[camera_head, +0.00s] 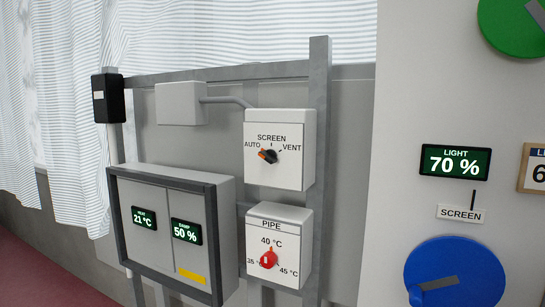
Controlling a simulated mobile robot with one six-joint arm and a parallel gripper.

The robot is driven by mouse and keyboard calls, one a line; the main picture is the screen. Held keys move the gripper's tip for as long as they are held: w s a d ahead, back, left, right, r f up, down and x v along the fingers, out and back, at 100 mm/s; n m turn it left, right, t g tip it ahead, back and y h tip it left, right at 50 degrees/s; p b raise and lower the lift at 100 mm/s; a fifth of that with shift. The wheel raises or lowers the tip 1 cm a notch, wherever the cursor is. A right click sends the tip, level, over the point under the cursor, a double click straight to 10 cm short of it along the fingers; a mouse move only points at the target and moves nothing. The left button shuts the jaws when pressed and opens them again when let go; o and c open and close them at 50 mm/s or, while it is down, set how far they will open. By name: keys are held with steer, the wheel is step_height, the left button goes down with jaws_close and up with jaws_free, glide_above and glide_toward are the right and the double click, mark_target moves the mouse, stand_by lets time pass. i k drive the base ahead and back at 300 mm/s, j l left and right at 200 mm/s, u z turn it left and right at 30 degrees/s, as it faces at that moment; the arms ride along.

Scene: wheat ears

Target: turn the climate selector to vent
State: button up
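The climate selector (269,156) is a small black knob with an orange mark on a white box (280,178) fixed to a grey metal frame. The labels around it read AUTO at left, SCREEN at top and VENT at right. The orange mark points left, towards AUTO. My gripper is not in view.
Below is a PIPE box (292,222) with a red knob (269,259) set near 40 °C. At left is a grey cabinet (150,240) with displays. At right, a pale panel (400,120) carries a LIGHT 70 % display (455,162), a blue disc (470,275) and a green disc (505,25).

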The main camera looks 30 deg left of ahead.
mark_target(270, 156)
steer(key=u, duration=1.3)
